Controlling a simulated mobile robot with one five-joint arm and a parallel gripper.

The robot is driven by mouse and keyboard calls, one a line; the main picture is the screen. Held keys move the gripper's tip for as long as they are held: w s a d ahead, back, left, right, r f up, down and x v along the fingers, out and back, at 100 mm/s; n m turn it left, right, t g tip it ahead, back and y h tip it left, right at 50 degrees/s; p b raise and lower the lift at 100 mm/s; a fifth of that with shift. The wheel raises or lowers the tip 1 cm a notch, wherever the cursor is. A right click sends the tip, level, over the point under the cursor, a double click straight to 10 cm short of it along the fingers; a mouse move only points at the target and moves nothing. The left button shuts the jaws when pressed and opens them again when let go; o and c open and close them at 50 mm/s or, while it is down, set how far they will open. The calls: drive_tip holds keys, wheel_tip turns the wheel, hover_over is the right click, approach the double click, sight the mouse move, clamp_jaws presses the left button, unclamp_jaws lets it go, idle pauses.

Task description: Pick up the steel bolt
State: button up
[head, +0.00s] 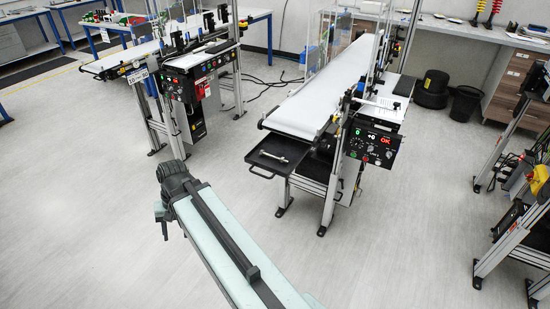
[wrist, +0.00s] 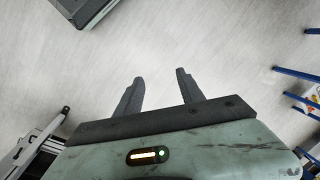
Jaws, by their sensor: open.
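The steel bolt (head: 273,156) is a small pale silver piece lying flat in a black tray (head: 262,167) at the near end of the middle conveyor. My gripper (wrist: 160,76) is open, with its two dark fingers apart and only bare floor between and beyond them. In the head view my arm reaches up from the bottom edge, and its wrist end stands over open floor, left of and nearer than the tray. The fingers are hard to make out there. The bolt does not show in the wrist view.
The middle conveyor (head: 297,117) has a white belt and a control box (head: 373,146) at its right. Another conveyor (head: 126,59) stands at the left. A black bin (head: 465,103) is at the back right, and metal frames stand at the right edge. The floor around my arm is clear.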

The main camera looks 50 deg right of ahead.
drive_tip(key=w+d+r+m+t+y, duration=0.2)
drive_tip(key=w+d+m+t+y, duration=0.1)
drive_tip(key=d+m, duration=0.75)
drive_tip(key=m+t+h+b, duration=0.2)
drive_tip(key=m+t+b, duration=0.55)
drive_tip(key=m, duration=1.05)
approach(277, 156)
drive_tip(key=shift+n+t, duration=0.25)
drive_tip(key=shift+t, duration=0.7)
drive_tip(key=x, duration=0.3)
drive_tip(key=f+p+x, duration=0.1)
drive_tip(key=x, duration=0.5)
drive_tip(key=shift+s+a+f+p, duration=0.1)
drive_tip(key=shift+s+f+p, duration=0.2)
drive_tip(key=shift+f+p, duration=0.1)
drive_tip(key=shift+r, duration=0.15)
clamp_jaws()
